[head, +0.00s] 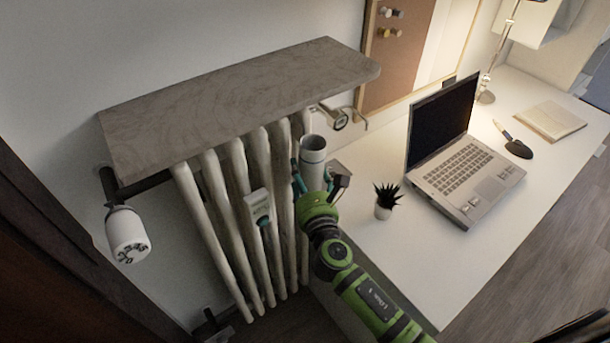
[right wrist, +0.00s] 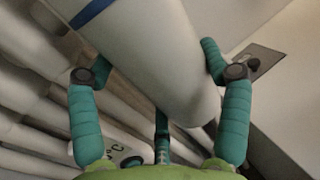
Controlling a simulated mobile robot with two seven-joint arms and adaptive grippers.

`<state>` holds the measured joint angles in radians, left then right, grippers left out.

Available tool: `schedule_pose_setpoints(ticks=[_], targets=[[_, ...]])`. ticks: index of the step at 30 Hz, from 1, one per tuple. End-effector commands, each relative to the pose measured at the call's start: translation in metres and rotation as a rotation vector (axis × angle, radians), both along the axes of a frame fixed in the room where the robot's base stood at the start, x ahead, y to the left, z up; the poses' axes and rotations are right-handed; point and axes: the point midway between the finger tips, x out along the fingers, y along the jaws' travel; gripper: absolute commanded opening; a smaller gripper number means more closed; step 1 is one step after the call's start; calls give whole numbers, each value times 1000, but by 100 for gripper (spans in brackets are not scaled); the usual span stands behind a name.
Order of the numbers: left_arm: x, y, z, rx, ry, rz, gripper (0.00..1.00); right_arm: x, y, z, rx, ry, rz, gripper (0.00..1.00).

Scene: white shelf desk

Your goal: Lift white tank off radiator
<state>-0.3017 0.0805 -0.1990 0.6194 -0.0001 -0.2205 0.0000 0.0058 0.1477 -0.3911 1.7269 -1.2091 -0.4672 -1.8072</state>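The white tank (head: 313,152) is a white cylinder with a dark open-looking top and a blue band. It stands roughly upright at the right end of the white ribbed radiator (head: 232,190). My right gripper (head: 318,181) has its fingers around the tank's lower part. In the right wrist view, the tank (right wrist: 150,55) lies between the two teal side fingers, which appear to touch its sides, with another finger below. Whether the tank still touches the radiator cannot be told. My left gripper is not in view.
A grey shelf (head: 240,95) overhangs the radiator. A small meter (head: 258,206) is on the radiator's front. A white desk (head: 400,135) at the right holds a potted plant (head: 384,208) close to my arm and a laptop (head: 462,175). A white valve knob (head: 128,235) is at left.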

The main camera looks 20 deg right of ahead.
Motion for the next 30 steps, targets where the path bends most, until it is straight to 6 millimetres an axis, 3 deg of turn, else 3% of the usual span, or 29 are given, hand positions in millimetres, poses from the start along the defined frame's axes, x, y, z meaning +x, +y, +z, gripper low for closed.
schedule_pose_setpoints(ticks=[11, 30], targets=[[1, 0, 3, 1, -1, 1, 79, 2, 1, 9, 0, -14, 4, 29], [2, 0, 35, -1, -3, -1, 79, 2, 2, 39, 0, -14, 6, 29]])
